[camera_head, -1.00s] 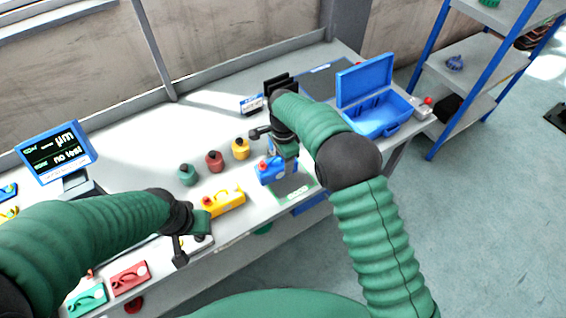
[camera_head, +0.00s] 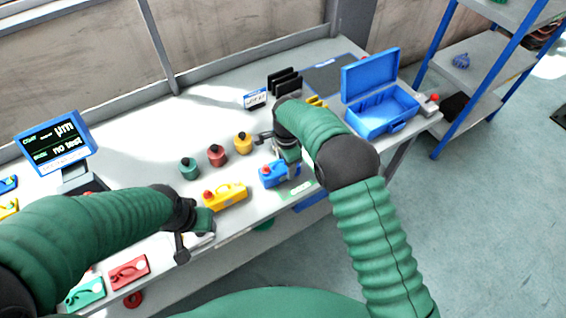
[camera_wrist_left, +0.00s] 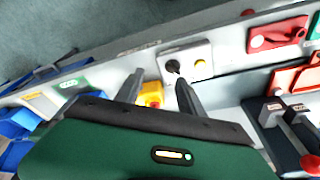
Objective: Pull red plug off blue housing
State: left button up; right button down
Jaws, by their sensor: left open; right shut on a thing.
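The blue housing (camera_head: 281,177) lies near the front edge of the workbench in the head view, with the red plug (camera_head: 267,169) at its left end. My right gripper (camera_head: 288,170) is shut on the blue housing from above and covers its right part. My left gripper (camera_head: 190,238) is open and empty, low and to the left of the housing, near the bench's front edge. In the left wrist view its two fingers (camera_wrist_left: 158,80) are spread apart, with a yellow housing (camera_wrist_left: 151,92) seen beyond them.
A yellow housing (camera_head: 226,197) lies between my two grippers. Green (camera_head: 189,168), red (camera_head: 217,155) and yellow (camera_head: 243,143) pots stand behind it. An open blue case (camera_head: 379,110) is at the right. A display (camera_head: 56,144) stands at the left. Red (camera_head: 129,271) and green (camera_head: 85,293) housings lie front left.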

pick_arm(q)
jog(key=shift+w+d+m, duration=0.15)
jog(key=shift+w+m, duration=0.05)
jog(key=shift+m, duration=0.4)
jog(key=n+t+h, duration=0.2)
jog(key=n, duration=3.1)
send_near(265, 165)
jog(key=x, duration=0.9)
grip_shut()
grip_release()
